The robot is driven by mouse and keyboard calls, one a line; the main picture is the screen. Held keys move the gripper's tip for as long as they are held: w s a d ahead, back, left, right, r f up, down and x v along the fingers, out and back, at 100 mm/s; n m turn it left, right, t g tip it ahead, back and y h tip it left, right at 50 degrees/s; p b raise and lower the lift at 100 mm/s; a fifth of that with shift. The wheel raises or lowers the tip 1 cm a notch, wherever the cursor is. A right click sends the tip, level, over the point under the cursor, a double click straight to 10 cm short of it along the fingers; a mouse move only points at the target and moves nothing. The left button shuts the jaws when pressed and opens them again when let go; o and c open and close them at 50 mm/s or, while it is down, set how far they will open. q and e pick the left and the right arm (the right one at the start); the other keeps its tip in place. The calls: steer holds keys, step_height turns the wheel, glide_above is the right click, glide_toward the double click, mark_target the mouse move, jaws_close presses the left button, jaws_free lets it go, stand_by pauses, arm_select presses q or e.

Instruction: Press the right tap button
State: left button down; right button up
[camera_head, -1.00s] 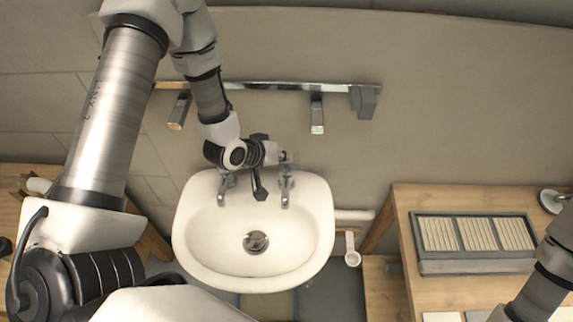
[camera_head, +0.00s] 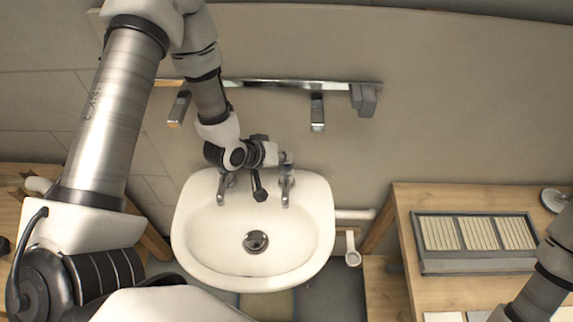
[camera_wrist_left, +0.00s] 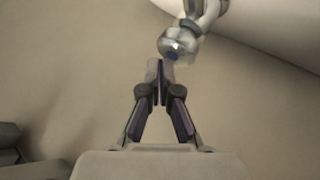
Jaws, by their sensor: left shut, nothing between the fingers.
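The right tap (camera_head: 286,187) stands at the back rim of the white sink (camera_head: 205,235). Its top button, with a blue mark, shows in the left wrist view (camera_wrist_left: 174,52). My left gripper (camera_head: 277,155) is shut and empty beside the top of this tap. In the left wrist view my left fingertips (camera_wrist_left: 160,66) are together just below and left of the button. I cannot tell whether they touch it. The left tap (camera_head: 222,190) is partly hidden by my left wrist. My right arm shows at the lower right, but its gripper is out of view.
A metal rail (camera_head: 245,84) with hanging fittings is on the wall above the sink. A wooden bench (camera_head: 400,215) with a grey tray (camera_head: 470,266) stands at the right. White pipes (camera_head: 352,250) are right of the sink. The basin is empty.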

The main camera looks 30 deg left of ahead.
mark_target(284, 166)
arm_select(q)
steer(key=shift+f+b, duration=0.55)
steer(key=shift+f, duration=0.2)
arm_select(e)
steer(key=shift+f, duration=0.6)
stand_by(0.4)
arm_select(q)
steer(key=shift+r+p, duration=0.9)
steer(key=shift+r, duration=0.25)
arm_select(e)
steer(key=shift+r, duration=0.9)
arm_select(q)
step_height(284, 166, up, 5)
steer(key=p, duration=0.4)
steer(key=shift+r, duration=0.1)
arm_select(e)
step_height(284, 166, up, 4)
steer(key=shift+r, duration=0.1)
